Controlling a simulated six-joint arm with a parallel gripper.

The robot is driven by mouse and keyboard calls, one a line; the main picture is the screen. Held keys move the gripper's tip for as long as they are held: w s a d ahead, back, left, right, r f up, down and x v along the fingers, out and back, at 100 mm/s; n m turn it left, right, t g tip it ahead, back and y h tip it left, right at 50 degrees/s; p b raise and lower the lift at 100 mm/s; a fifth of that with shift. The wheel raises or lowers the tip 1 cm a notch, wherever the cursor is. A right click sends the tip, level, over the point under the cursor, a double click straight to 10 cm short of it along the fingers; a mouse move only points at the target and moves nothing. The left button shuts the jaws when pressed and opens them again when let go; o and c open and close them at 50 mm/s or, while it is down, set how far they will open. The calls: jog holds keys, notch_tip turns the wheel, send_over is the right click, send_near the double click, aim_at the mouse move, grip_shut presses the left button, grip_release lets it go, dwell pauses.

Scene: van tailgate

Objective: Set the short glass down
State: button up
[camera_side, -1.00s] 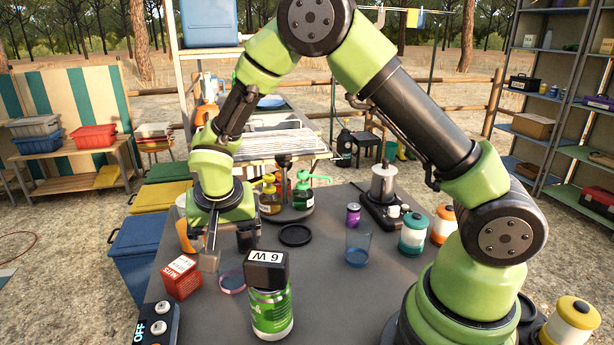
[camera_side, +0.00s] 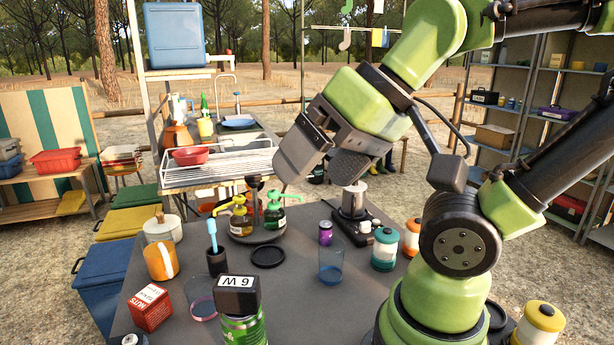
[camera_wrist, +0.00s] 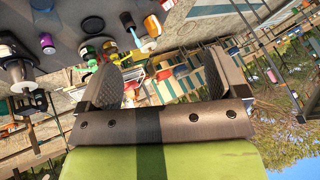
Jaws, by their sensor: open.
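The short glass (camera_side: 201,300), clear with a pink band near its base, stands on the dark table at the front left, between the red nuts box and the black block marked "6 W". I cannot make it out in the wrist view. A taller clear glass (camera_side: 330,264) with a blue base stands right of centre. My gripper (camera_side: 322,165) is raised well above the back of the table, far from the short glass. It is open and empty; its two dark pads also show in the wrist view (camera_wrist: 163,62).
The red nuts box (camera_side: 150,308) and green can (camera_side: 245,331), topped by the black block (camera_side: 237,294), flank the short glass. Behind are an orange mug (camera_side: 161,261), a cup with a blue brush (camera_side: 216,261), pump bottles (camera_side: 240,222) and a black disc (camera_side: 268,257).

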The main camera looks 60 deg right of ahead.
dwell(0.4)
jog(key=m+g+h, duration=0.2)
jog(key=m+g, duration=0.2)
jog(key=g, duration=0.2)
send_over(203, 300)
jog(key=d, duration=0.2)
notch_tip(203, 300, down, 14)
jog(key=shift+m+g, duration=0.4)
jog(key=shift+g, duration=0.2)
jog(key=f, duration=0.3)
jog(key=w+f, duration=0.1)
jog(key=f, duration=0.3)
jog(key=w+f, duration=0.1)
jog(key=f, duration=0.2)
jog(key=shift+w+d+f, duration=0.1)
jog(key=shift+w+f, duration=0.1)
jog(key=shift+f, duration=0.1)
jog(key=shift+s+a+f, duration=0.1)
jog(key=shift+f, duration=1.45)
jog(key=shift+a+f, duration=0.1)
jog(key=shift+f, duration=1.4)
jog(key=c, duration=1.1)
